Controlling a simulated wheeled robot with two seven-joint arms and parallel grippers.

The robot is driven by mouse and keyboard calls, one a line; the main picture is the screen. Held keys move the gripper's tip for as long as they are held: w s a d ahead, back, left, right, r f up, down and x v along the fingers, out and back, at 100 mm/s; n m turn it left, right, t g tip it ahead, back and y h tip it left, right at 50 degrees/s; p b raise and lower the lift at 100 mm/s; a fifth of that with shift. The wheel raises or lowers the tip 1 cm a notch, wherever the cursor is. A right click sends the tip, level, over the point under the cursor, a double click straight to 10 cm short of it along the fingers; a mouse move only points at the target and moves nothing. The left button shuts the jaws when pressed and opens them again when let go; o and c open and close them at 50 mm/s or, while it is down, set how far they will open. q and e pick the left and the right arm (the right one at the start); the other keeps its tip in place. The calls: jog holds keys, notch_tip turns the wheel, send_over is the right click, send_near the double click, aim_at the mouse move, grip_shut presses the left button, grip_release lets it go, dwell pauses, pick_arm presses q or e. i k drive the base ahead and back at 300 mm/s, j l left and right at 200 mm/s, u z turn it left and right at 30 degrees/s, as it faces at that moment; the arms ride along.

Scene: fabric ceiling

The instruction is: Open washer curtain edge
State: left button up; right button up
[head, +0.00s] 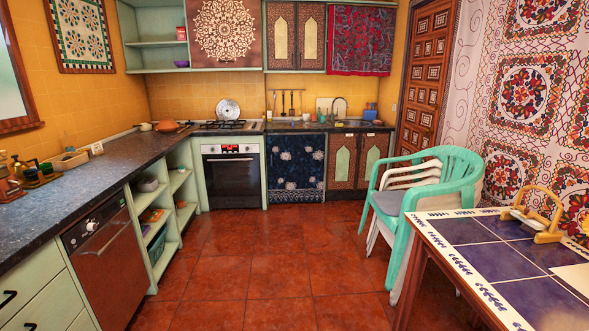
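A dark blue curtain (296,170) with pale flowers hangs under the back counter, between the oven and the patterned cabinet doors. It hangs closed, with a patterned band along its bottom. Its left edge is beside the oven unit and its right edge is beside the doors. Whatever is behind it is hidden, and no washer shows. Neither of my grippers is in view.
The oven (231,172) is left of the curtain and the patterned doors (357,160) are right of it. Stacked plastic chairs (448,170) and a tiled table (500,255) stand at right. A dishwasher (103,262) is at left. The red tiled floor (270,265) between is clear.

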aim_at(270, 139)
jog(key=i, duration=2.3)
jog(key=i+j+z, duration=0.1)
jog(key=i, duration=1)
jog(key=i+j, duration=0.1)
jog(key=i, duration=1.05)
jog(key=i+j, duration=0.1)
jog(key=i, duration=1.05)
jog(key=l+z, duration=0.05)
